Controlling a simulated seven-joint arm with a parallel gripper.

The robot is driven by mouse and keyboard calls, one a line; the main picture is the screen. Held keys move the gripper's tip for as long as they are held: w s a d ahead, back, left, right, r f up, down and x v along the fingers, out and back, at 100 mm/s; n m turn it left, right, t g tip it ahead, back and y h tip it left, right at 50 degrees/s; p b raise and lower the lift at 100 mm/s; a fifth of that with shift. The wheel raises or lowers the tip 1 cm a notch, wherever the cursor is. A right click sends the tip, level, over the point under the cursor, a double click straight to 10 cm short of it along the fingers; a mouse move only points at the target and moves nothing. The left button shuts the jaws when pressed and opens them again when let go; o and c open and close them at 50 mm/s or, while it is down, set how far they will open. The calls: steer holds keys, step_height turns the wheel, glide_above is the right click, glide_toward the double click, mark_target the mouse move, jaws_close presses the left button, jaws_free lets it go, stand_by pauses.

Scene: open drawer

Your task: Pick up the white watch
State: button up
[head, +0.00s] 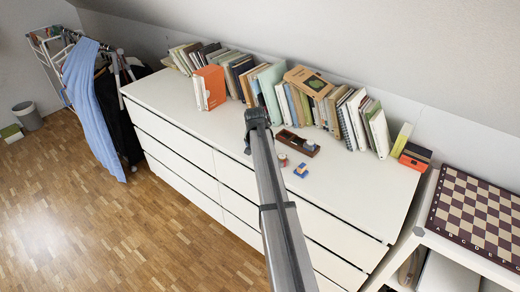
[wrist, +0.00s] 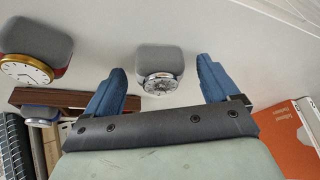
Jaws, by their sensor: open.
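My gripper (wrist: 160,66) is open, with a blue finger on each side in the wrist view. Between the fingers in that view is a silver-rimmed watch (wrist: 158,85) with a pale, patterned dial, on a grey cushion; neither finger visibly touches it. A gold-rimmed watch (wrist: 27,69) with a white dial sits on another grey cushion at the left. A third, smaller watch (wrist: 41,112) shows below it by a brown box. I cannot tell for certain which is the white watch. In the head view my arm reaches over the dresser and the watches are too small to identify.
The white dresser top (head: 165,95) carries a long row of books along the wall. An orange book (head: 209,87) stands near the gripper. A brown box (head: 298,143) and small items lie right of my arm. The front right of the top is free.

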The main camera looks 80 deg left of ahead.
steer(key=shift+c, duration=0.4)
steer(key=c, duration=1)
steer(key=shift+c, duration=0.2)
